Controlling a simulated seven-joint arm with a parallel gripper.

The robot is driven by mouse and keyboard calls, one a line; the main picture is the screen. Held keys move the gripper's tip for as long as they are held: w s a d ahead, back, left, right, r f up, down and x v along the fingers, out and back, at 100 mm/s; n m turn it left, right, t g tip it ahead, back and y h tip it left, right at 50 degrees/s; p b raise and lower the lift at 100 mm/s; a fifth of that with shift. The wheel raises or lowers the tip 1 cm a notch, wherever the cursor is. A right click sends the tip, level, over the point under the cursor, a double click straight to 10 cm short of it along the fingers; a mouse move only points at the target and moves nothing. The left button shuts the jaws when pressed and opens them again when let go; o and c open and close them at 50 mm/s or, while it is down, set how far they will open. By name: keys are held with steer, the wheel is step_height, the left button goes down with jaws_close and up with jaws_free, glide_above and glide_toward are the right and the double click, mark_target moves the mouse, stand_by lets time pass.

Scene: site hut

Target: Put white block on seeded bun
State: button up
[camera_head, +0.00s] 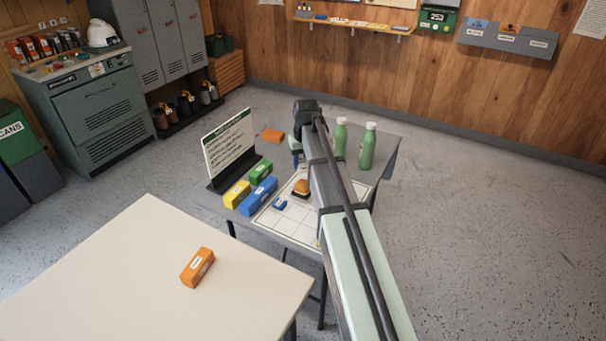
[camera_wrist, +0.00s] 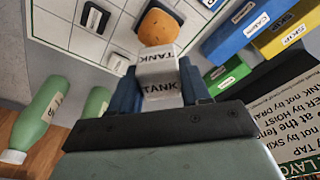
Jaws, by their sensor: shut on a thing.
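The white block (camera_wrist: 160,84), marked TANK, is held between the blue fingers of my gripper (camera_wrist: 160,76) in the wrist view. The seeded bun (camera_wrist: 158,26), round and orange-brown, lies just beyond the block there, with a sliver of its near side hidden by it. In the head view the bun (camera_head: 301,187) rests on the white gridded sheet (camera_head: 274,231). My gripper (camera_head: 296,152) points down behind the bun there; my arm hides much of that area and I cannot make out the block. Whether block and bun touch is unclear.
Yellow (camera_head: 237,194), blue (camera_head: 258,196) and green (camera_head: 260,172) blocks stand left of the sheet, near a sign (camera_head: 229,145). Two green bottles (camera_head: 367,147) stand right of my arm. An orange block (camera_head: 197,267) lies on the cream table (camera_head: 130,290), otherwise clear.

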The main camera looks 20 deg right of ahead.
mark_target(304, 162)
steer(key=shift+f, duration=2.55)
steer(key=shift+f, duration=0.15)
steer(key=o, duration=1.1)
steer(key=r, duration=0.4)
steer(key=s+r, duration=0.1)
steer(key=r, duration=0.7)
steer(key=shift+s+r, duration=0.1)
steer(key=shift+s, duration=0.3)
